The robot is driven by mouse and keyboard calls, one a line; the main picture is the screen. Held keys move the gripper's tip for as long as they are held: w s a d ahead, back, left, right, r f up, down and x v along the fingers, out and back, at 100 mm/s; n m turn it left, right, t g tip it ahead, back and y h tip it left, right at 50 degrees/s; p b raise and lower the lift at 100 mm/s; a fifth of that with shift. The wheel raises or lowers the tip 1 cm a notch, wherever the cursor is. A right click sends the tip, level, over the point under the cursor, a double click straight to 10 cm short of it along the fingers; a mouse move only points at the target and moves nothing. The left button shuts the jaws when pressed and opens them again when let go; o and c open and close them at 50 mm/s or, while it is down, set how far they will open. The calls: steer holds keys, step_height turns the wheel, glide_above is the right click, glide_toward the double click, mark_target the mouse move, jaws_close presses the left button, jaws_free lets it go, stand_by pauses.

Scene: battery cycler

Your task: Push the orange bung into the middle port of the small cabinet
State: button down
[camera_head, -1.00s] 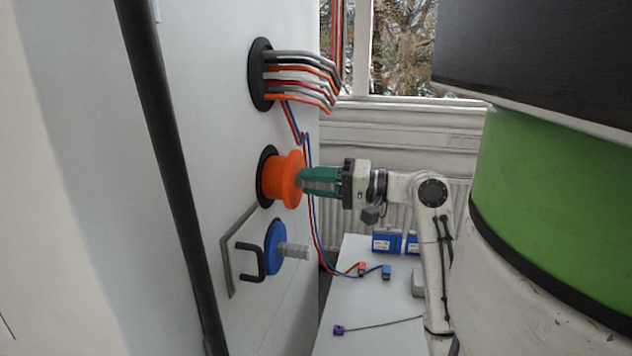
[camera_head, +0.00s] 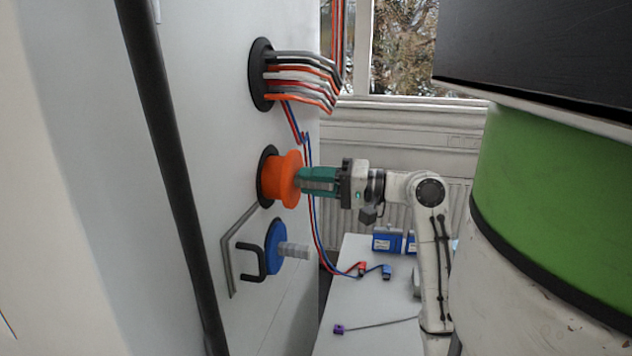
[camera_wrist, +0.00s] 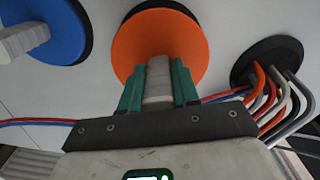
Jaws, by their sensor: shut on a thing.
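The orange bung (camera_head: 283,179) is at the middle port of the white cabinet (camera_head: 213,150), whose black ring (camera_head: 267,160) shows around its far side. The bung's wide flange stands out from the cabinet face, with its body between flange and ring. In the wrist view its orange disc (camera_wrist: 185,40) hides most of the port behind it. My gripper (camera_head: 303,180) is shut on the bung's grey ribbed handle (camera_wrist: 158,80), with one green finger on each side. How deep the bung sits in the port cannot be told.
Above, bundled cables (camera_head: 300,80) leave the top port. Below, a blue bung (camera_head: 274,246) with a grey handle sits beside a black hook-shaped handle (camera_head: 250,262). Red and blue cables (camera_head: 312,220) hang close to the gripper. A white table (camera_head: 365,310) holds blue boxes and plugs.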

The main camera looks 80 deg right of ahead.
mark_target(294, 179)
steer(key=shift+w+d+p, duration=0.15)
steer(key=shift+w+p, duration=0.2)
steer(key=shift+w, duration=0.75)
steer(key=shift+w+d+p, duration=0.1)
steer(key=shift+w+p, duration=0.25)
steer(key=shift+w, duration=0.75)
stand_by(2.3)
steer(key=c, duration=0.8)
jaws_free()
steer(key=shift+o, duration=0.5)
steer(key=o, duration=0.7)
steer(key=s+a, duration=0.1)
steer(key=s, duration=1)
stand_by(0.3)
